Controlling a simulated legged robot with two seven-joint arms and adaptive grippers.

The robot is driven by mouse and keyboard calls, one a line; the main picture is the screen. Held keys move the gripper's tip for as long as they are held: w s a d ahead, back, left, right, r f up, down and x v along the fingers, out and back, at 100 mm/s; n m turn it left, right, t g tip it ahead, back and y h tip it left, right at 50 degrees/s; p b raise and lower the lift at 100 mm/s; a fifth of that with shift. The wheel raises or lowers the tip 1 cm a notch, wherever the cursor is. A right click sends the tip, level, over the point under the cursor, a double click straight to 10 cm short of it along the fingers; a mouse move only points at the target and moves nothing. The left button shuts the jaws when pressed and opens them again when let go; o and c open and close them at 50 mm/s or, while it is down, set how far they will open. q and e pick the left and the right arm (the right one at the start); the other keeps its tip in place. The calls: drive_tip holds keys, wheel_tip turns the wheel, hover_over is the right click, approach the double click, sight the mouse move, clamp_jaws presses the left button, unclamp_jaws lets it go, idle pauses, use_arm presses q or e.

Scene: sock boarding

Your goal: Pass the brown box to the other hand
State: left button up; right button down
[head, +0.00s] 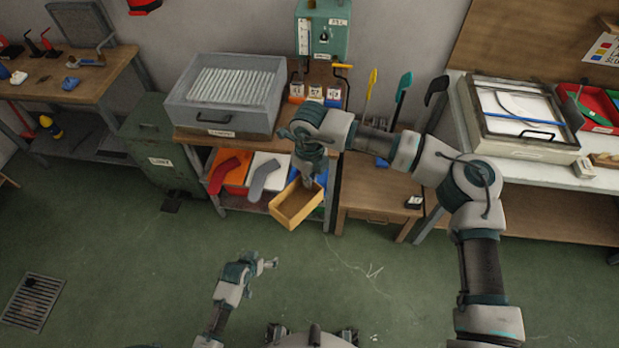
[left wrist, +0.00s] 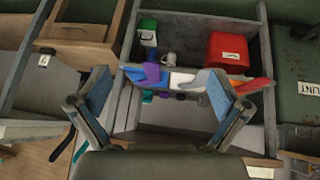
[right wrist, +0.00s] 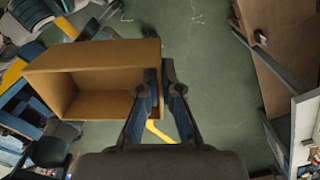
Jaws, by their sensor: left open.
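The brown box (head: 297,205), an open-topped tray shape, is held tilted in front of the low shelf in the head view. My left gripper (head: 271,264) is low in front, apart from the box, open and empty. Its widely spread fingers (left wrist: 155,85) show in the left wrist view, where I do not make out the box.
Behind the box, a bench carries a grey ribbed tray (head: 225,95), with coloured sock shapes (head: 265,172) on its lower shelf. A green cabinet (head: 160,150) stands left and a wooden stand (head: 380,195) right. The green floor (head: 150,250) in front is open.

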use_arm(q)
drive_tip(key=s+a+f+g+y, duration=0.1)
drive_tip(key=s+f+g, duration=0.1)
drive_tip(key=s+f, duration=0.7)
drive_tip(key=s+a+f+g+y, duration=0.1)
drive_tip(key=s+f+g, duration=0.1)
drive_tip(key=s+f, duration=0.7)
drive_tip(key=s, duration=0.6)
drive_tip(key=shift+m+g, duration=0.4)
